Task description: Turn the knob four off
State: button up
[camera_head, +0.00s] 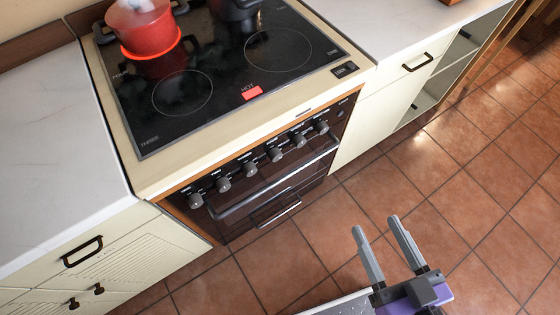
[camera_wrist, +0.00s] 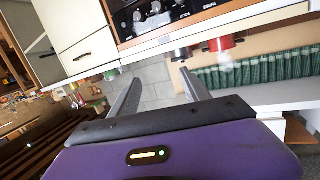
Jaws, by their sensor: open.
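A row of several dark grey knobs runs along the black front panel of the stove (camera_head: 237,218) in the head view. Counted from the left, the fourth knob (camera_head: 275,154) is right of the middle of the row; the small labels and the knobs' settings are too small to read. A red ring glows under the red pot (camera_head: 145,30) on the black glass cooktop (camera_head: 215,55), and a red HOT light is lit. My gripper (camera_head: 376,226) is open and empty, in front of the stove over the floor, apart from the knobs. Its fingers also show spread in the wrist view (camera_wrist: 161,76).
A long oven handle (camera_head: 290,173) sticks out below the knobs. A dark pot (camera_head: 236,8) stands at the back of the cooktop. Cream cabinets with dark handles flank the stove under pale counters (camera_head: 50,130). The tiled floor (camera_head: 440,170) before the stove is clear.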

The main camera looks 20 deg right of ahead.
jog(key=w+d+f+m+b, duration=0.1)
jog(key=w+f+m+b, duration=0.2)
jog(key=w+f+m, duration=0.65)
jog(key=m+y+b, duration=0.3)
jog(key=m+y, duration=0.4)
jog(key=m, duration=1.5)
send_near(278, 158)
jog(key=shift+t, duration=0.4)
jog(key=shift+p+x, duration=0.35)
jog(key=shift+x, duration=4.05)
jog(key=shift+a+f, duration=0.1)
jog(key=shift+f, duration=0.05)
grip_shut()
